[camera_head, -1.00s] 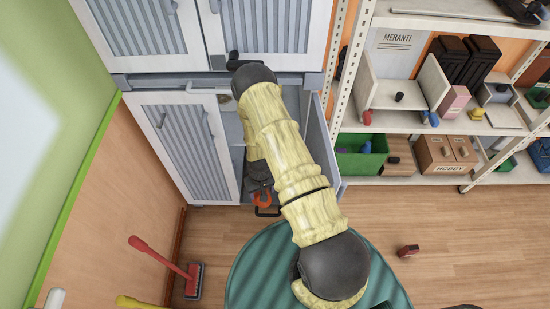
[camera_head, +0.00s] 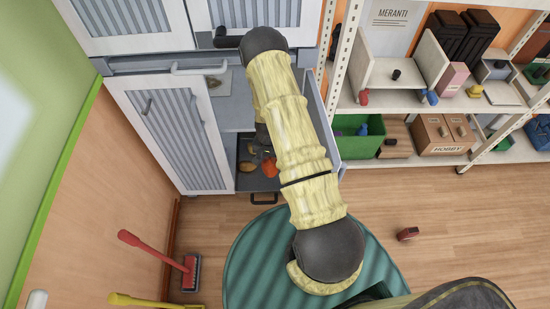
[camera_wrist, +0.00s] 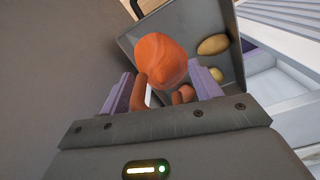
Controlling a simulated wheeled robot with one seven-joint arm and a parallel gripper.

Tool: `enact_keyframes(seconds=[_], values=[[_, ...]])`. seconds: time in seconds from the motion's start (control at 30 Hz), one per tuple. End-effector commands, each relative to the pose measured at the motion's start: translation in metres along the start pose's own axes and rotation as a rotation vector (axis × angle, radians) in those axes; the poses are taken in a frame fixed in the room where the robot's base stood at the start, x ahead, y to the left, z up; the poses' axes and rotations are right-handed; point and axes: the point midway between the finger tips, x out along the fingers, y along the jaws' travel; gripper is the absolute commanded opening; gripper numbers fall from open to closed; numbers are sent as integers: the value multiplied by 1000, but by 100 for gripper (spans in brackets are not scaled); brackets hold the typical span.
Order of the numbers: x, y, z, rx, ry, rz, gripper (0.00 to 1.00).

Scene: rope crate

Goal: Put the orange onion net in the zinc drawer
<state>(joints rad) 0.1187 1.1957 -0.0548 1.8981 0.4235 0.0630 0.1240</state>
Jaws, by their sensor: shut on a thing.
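The orange onion net (camera_wrist: 162,58) is a rounded orange bundle, and a narrower part of it lies between the two purple fingers. My gripper (camera_wrist: 163,92) is shut on it. The zinc drawer (camera_wrist: 185,22) is a pulled-out dark grey tray and shows behind the net. In the head view the net (camera_head: 269,168) appears within the outline of the open drawer (camera_head: 252,185). I cannot tell whether the net touches the drawer floor. My arm hides part of the drawer's right side.
Two potatoes (camera_wrist: 213,44) lie in the drawer on its right in the wrist view. The cabinet's louvred door (camera_head: 170,130) is left of the drawer. A shelf unit (camera_head: 400,108) stands to the right.

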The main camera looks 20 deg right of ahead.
Motion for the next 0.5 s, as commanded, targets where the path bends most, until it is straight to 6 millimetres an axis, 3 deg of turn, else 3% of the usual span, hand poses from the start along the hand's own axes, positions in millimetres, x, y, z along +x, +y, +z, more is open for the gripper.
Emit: enact_keyframes(seconds=[0.1,0.2,0.5], values=[[1,9,-18,205,-3,-18,29],[-4,13,-24,283,-7,-26,29],[-6,13,-24,292,-9,-26,29]])
